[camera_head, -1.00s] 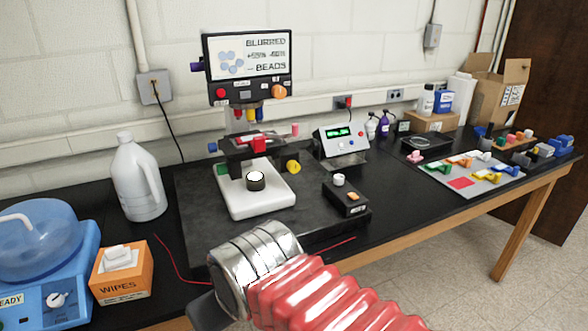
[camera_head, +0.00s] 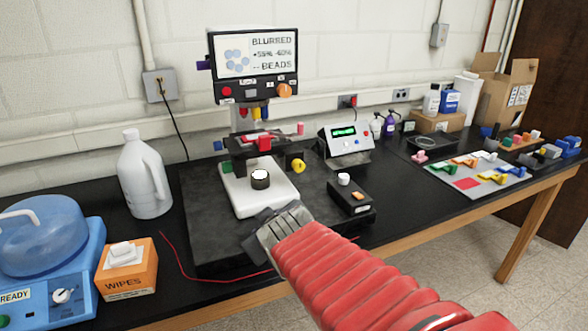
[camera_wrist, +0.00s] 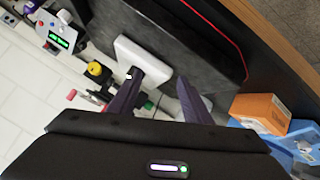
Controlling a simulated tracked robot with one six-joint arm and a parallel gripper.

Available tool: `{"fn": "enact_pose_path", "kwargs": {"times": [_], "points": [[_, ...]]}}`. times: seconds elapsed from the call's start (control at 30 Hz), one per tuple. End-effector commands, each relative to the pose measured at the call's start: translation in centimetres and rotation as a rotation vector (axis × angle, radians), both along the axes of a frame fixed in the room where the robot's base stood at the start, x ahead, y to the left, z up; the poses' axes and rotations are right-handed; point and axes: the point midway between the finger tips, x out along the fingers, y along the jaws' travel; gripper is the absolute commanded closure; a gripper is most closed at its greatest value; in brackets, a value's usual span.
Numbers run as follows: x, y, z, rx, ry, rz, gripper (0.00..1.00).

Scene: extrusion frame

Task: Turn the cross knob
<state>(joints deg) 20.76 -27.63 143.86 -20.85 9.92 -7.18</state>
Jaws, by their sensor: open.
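A microscope-like device with a screen (camera_head: 252,53) stands on a dark slab, with a white plate (camera_head: 245,203) and a dark round piece on it. A small yellow knob (camera_head: 298,166) is on the right of its stage; it also shows in the wrist view (camera_wrist: 96,69). I cannot tell for sure which knob is the cross one. An orange knob (camera_head: 285,90) is under the screen. My gripper (camera_head: 262,228) is at the front of the slab, near the white plate, below and left of the yellow knob. In the wrist view my gripper (camera_wrist: 157,78) is open and empty.
A small black box (camera_head: 350,196) with a white knob is to the right. A grey meter (camera_head: 345,143) is behind it. A white jug (camera_head: 146,175), an orange wipes box (camera_head: 127,268) and a blue machine (camera_head: 85,260) are left. A red wire lies along the slab's front.

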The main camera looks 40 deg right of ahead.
Motion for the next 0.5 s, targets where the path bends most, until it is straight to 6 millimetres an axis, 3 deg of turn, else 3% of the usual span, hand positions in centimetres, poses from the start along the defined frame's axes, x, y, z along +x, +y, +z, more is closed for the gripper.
{"fn": "enact_pose_path", "kwargs": {"times": [0.03, 0.2, 0.5], "points": [[0.5, -1.7, -0.1, -0.036, -0.016, -0.001, 0.55], [1.8, -6.4, 0.5, -0.176, -0.090, 0.025, 0.55], [2.5, -12.2, 0.7, -0.386, -0.204, 0.122, 0.55]]}}
